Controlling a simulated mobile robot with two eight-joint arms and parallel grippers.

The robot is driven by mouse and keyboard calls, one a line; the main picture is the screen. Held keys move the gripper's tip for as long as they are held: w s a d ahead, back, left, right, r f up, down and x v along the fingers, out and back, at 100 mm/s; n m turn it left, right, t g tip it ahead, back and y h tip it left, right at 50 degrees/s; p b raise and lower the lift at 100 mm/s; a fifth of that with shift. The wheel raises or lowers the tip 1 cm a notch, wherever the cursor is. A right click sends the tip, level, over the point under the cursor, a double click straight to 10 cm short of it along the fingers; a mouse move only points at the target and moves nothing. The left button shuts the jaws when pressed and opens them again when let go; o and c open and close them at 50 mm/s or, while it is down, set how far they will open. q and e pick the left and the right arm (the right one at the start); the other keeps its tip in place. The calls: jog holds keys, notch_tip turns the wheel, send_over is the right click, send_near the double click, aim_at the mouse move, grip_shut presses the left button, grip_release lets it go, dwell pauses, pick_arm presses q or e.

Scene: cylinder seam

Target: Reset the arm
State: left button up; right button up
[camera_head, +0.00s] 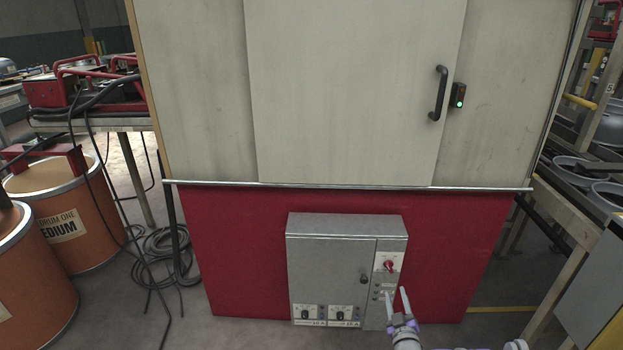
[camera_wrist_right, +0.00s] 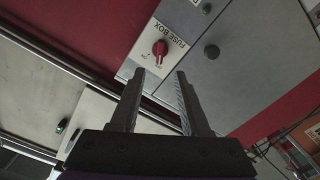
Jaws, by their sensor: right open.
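My right gripper (camera_head: 397,301) is in front of the lower right part of the grey fuse box (camera_head: 332,256). Its two fingers are apart with nothing between them. In the right wrist view the open fingers (camera_wrist_right: 164,78) point toward the fuse box, with the red rotary switch (camera_wrist_right: 160,48) just beyond the tips and apart from them. In the head view the red switch (camera_head: 389,266) sits on the box's right panel, above my fingertips. My left gripper is in neither view.
A large pale cabinet with a closed door (camera_head: 350,90), black handle (camera_head: 438,93) and green light (camera_head: 459,102) stands above the red base panel (camera_head: 240,250). Orange drums (camera_head: 75,220) and coiled cables (camera_head: 160,255) are at left. A wooden-legged stand (camera_head: 560,220) is at right.

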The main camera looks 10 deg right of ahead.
jog(key=s+a+r+m+g+y, duration=0.25)
jog(key=s+a+r+g, duration=0.45)
jog(key=s+a+r, duration=0.4)
jog(key=s+a+f+m+g+y+p, duration=0.1)
jog(key=s+a+g, duration=0.25)
jog(key=s, duration=1.05)
jog(key=s+a+f+g+y, duration=0.1)
jog(key=s+a+g, duration=0.3)
jog(key=s, duration=1)
pick_arm(q)
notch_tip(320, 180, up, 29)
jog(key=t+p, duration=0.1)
jog(key=p, duration=2.3)
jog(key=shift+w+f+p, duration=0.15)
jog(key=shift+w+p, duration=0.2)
jog(key=shift+p, duration=0.05)
pick_arm(e)
notch_tip(320, 180, up, 28)
jog(key=t, duration=0.2)
jog(key=shift+w+a+f, duration=0.2)
jog(key=shift+w+a, duration=0.2)
jog(key=shift+w, duration=0.05)
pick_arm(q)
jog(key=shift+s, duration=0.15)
pick_arm(e)
jog(key=shift+s+h, duration=0.15)
jog(key=shift+h, duration=0.1)
